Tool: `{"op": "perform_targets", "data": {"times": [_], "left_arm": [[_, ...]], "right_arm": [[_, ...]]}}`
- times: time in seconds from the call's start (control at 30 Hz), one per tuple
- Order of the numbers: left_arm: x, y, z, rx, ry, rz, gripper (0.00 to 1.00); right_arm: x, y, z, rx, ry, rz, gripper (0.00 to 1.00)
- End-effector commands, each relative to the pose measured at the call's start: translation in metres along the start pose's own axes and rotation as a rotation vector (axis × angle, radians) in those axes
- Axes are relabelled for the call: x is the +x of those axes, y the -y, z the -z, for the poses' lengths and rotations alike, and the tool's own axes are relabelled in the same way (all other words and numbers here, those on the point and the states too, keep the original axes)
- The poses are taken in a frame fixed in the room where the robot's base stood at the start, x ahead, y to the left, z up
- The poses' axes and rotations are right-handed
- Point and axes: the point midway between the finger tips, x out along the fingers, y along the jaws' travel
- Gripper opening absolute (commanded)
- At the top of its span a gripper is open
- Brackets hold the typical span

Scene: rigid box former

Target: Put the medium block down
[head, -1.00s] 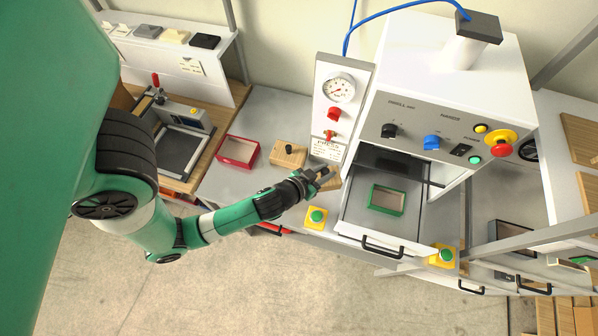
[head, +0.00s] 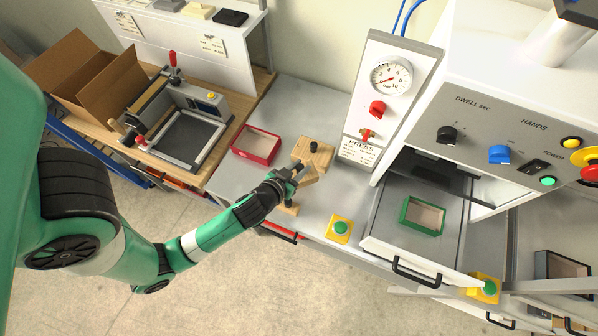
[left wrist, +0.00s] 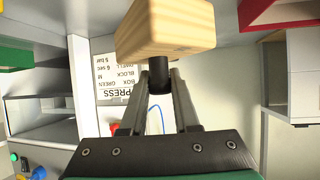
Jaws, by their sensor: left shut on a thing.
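My left gripper (head: 292,172) is shut on the black knob of a pale wooden block, which I take as the medium block (head: 308,177). In the left wrist view the fingers (left wrist: 160,82) grip the knob and the block (left wrist: 165,28) shows beyond them. It is over the grey bench near the front edge; I cannot tell whether it touches the bench. My right gripper is not in view.
A red open box (head: 257,145) sits left of the blocks on the bench (head: 232,184). A yellow base with a green button (head: 340,229) is at the front edge. The press tray holds a green box (head: 422,216). A gauge panel (head: 390,78) stands behind.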

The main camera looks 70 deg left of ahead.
Motion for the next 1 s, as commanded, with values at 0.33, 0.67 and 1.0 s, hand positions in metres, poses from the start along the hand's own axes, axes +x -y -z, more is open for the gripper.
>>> {"op": "perform_targets", "data": {"times": [0.33,0.67,1.0], "left_arm": [[0.018,0.000,-0.033,0.000,0.001,-0.001,0.00],[0.027,0.000,-0.048,0.000,-0.003,-0.001,0.00],[0.028,0.000,-0.051,0.000,-0.001,0.000,0.56]], "right_arm": [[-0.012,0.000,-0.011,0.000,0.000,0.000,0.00],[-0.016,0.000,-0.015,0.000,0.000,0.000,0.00],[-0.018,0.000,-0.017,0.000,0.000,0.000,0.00]]}}
